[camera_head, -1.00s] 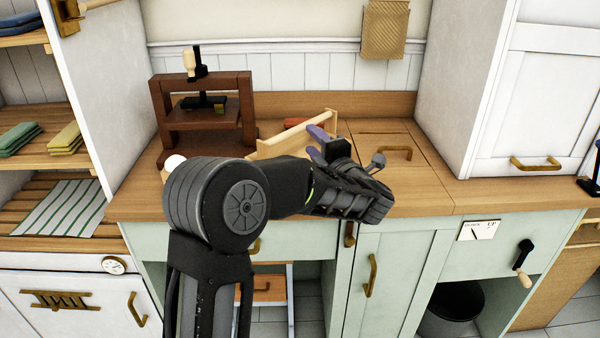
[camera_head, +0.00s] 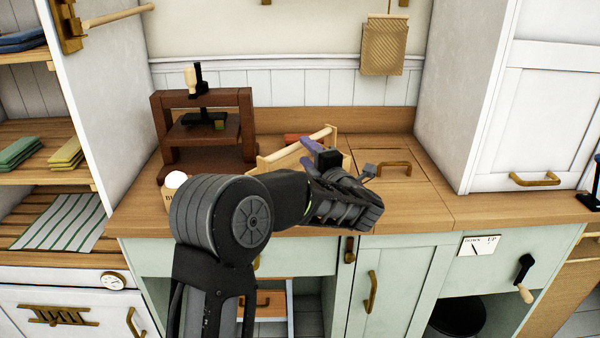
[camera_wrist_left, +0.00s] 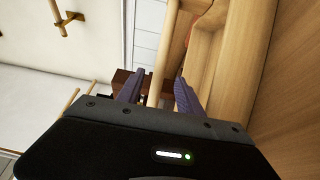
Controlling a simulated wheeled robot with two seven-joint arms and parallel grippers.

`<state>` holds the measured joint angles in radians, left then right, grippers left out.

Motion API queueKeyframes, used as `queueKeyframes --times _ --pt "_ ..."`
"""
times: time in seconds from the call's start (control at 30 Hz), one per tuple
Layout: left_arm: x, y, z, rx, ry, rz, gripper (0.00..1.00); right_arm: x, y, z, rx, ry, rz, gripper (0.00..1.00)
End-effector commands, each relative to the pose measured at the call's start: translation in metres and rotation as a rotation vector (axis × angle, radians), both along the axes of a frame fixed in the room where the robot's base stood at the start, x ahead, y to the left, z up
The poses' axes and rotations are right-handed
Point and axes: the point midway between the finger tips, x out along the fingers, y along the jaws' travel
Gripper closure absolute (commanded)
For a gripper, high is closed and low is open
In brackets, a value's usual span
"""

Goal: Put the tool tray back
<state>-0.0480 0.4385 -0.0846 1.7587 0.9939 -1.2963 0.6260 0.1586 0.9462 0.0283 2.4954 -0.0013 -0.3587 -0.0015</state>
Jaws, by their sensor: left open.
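The tool tray (camera_head: 268,163) is a light wooden tray with a round bar handle (camera_head: 313,139). It sits on the wooden counter, right of the dark press. In the left wrist view the tray (camera_wrist_left: 238,60) fills the upper right, and its bar handle (camera_wrist_left: 167,58) runs between my two purple fingers. My left gripper (camera_head: 307,145) is open at the tray, with its fingers on either side of the bar and not closed on it. My gripper and forearm hide part of the tray in the head view. My right gripper is not in view.
A dark wooden press (camera_head: 205,130) stands on the counter left of the tray. A red object (camera_head: 292,138) shows behind the handle. A counter panel with a brass handle (camera_head: 395,166) is at right. Shelves with folded cloths (camera_head: 20,150) are at left; a tall white cabinet (camera_head: 540,100) is at right.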

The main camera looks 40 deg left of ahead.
Motion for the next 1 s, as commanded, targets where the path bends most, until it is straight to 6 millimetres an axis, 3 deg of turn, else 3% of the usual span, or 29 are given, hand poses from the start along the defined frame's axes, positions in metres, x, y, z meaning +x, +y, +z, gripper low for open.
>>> queueKeyframes --times 0.33,1.0 --pt "0.023 0.039 0.002 0.000 0.000 0.002 0.57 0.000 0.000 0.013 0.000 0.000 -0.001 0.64" --pt "0.024 0.041 0.002 0.000 0.000 0.000 0.59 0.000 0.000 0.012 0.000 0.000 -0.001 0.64"
